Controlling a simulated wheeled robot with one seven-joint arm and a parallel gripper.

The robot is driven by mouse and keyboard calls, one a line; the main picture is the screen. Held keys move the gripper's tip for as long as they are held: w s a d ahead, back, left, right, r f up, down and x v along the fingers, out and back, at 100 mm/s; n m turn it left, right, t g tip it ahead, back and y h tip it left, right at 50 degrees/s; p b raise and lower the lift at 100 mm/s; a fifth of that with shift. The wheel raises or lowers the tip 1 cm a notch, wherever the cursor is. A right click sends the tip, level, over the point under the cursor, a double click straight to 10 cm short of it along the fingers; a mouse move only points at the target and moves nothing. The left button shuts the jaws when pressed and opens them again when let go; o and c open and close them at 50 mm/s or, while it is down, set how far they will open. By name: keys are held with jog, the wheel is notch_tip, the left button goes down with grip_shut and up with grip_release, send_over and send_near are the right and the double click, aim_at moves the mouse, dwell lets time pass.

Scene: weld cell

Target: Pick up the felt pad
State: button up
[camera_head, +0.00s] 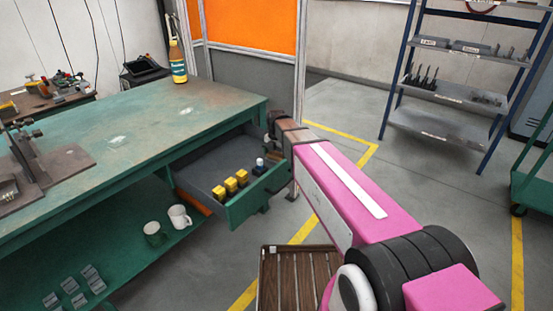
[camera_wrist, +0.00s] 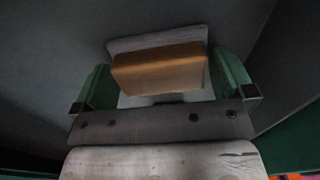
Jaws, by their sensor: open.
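In the wrist view, an orange-brown block with a pale grey layer along its far side, which looks like the felt pad (camera_wrist: 160,72), lies on a dark grey surface. My gripper (camera_wrist: 163,82) is open, with one green finger on each side of the block. Whether the fingers touch it I cannot tell. In the head view, my gripper (camera_head: 272,126) is at the right end of the open drawer (camera_head: 207,168), partly hidden by my arm. I cannot make out the pad in that view.
Several yellow blocks (camera_head: 231,184) and a dark item with a pale top (camera_head: 259,166) stand in the drawer along its front. The green bench (camera_head: 120,130) is above it, with a bottle (camera_head: 178,62) on top. A white mug (camera_head: 179,216) stands on the lower shelf.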

aim_at(274, 155)
jog(key=c, duration=0.8)
jog(key=shift+o, duration=0.2)
jog(key=shift+r, duration=0.1)
jog(key=shift+r, duration=0.6)
jog(key=r, duration=0.2)
jog(key=s+a+r, duration=0.1)
jog(key=shift+r, duration=0.3)
jog(key=s+a+r, duration=0.6)
jog(key=a, duration=0.2)
jog(key=shift+s+a, duration=0.1)
